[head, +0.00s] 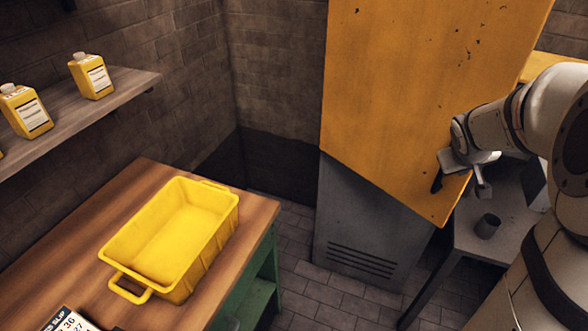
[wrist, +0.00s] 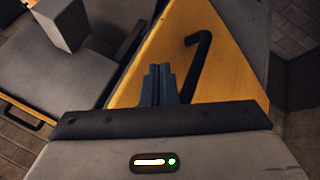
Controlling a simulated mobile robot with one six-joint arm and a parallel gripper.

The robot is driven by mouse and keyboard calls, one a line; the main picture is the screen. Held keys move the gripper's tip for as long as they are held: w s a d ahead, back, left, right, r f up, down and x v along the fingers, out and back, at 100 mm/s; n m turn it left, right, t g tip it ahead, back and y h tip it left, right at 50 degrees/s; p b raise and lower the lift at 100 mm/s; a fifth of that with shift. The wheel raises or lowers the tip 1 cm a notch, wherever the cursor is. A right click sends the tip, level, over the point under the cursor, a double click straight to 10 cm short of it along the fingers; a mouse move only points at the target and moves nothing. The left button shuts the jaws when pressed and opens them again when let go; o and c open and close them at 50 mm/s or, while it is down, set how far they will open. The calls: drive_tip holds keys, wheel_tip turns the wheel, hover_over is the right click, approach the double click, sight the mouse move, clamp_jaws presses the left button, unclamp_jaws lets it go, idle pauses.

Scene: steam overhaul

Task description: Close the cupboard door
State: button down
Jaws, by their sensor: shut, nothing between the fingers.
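The yellow cupboard door (head: 415,90) is a tall, scuffed panel that stands open, its lower edge slanting out past the grey cupboard body (head: 360,235). It also fills the middle of the wrist view (wrist: 225,65), with a black bar handle (wrist: 197,65) on its face. A dark bar by my gripper in the head view (head: 437,181) looks like the same handle. My gripper (head: 483,188) is near the door's lower free edge. Its fingers (wrist: 160,80) are shut and empty, left of the handle in the wrist view; whether they touch the door is unclear.
A grey table (head: 470,240) with a small dark cup (head: 488,226) stands to the right, beneath my arm. A wooden bench (head: 145,180) with a yellow crate (head: 205,250) is at left. Yellow bottles (head: 91,77) stand on a wall shelf. Tiled floor lies between bench and cupboard.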

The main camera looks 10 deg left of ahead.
drive_tip(key=shift+w+d, duration=0.15)
drive_tip(key=shift+w, duration=0.05)
drive_tip(key=shift+w, duration=0.1)
idle(0.4)
